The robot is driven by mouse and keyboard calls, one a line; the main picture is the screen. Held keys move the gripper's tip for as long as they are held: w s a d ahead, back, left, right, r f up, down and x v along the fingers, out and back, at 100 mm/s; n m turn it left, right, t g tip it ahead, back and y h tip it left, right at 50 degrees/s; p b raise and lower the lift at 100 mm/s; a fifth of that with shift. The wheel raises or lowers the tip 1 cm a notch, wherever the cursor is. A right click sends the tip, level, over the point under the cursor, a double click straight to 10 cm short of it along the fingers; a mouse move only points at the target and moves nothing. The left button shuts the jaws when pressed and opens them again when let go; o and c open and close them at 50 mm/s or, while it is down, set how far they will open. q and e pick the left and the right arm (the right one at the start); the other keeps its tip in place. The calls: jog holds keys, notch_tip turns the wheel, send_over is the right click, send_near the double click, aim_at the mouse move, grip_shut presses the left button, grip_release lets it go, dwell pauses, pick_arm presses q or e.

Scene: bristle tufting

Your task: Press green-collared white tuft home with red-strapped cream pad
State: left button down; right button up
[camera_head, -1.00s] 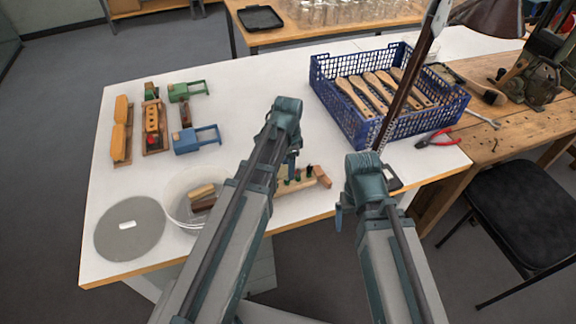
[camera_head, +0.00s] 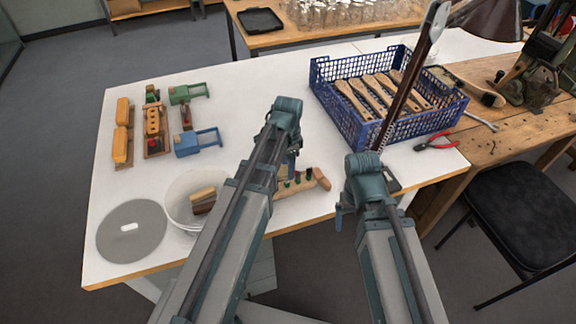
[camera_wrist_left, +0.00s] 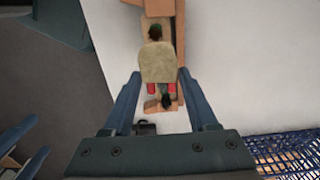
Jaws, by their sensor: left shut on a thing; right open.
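The cream pad (camera_wrist_left: 158,62) shows in the left wrist view, with two red straps (camera_wrist_left: 151,88) on its near side. My left gripper (camera_wrist_left: 160,76) is shut on it, one finger on each side. A wooden block (camera_head: 300,186) lies under the pad, near the table's front edge. Green and red collars stand on the block; one dark green top (camera_wrist_left: 155,32) shows just beyond the pad and another (camera_wrist_left: 166,101) nearer. I cannot tell which is the white tuft; its bristles are not clear. My right gripper (camera_head: 341,213) is open, right of the block.
A blue crate (camera_head: 352,130) of wooden-handled brushes stands at the back right, with red pliers (camera_head: 436,142) beside it. A white bucket (camera_head: 181,222) and a grey disc (camera_head: 118,248) are at the front left. Coloured blocks stand at the left. The table's middle is clear.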

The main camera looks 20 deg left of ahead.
pick_arm(q)
jog(key=shift+r+p, duration=2)
jog(key=shift+r, duration=0.25)
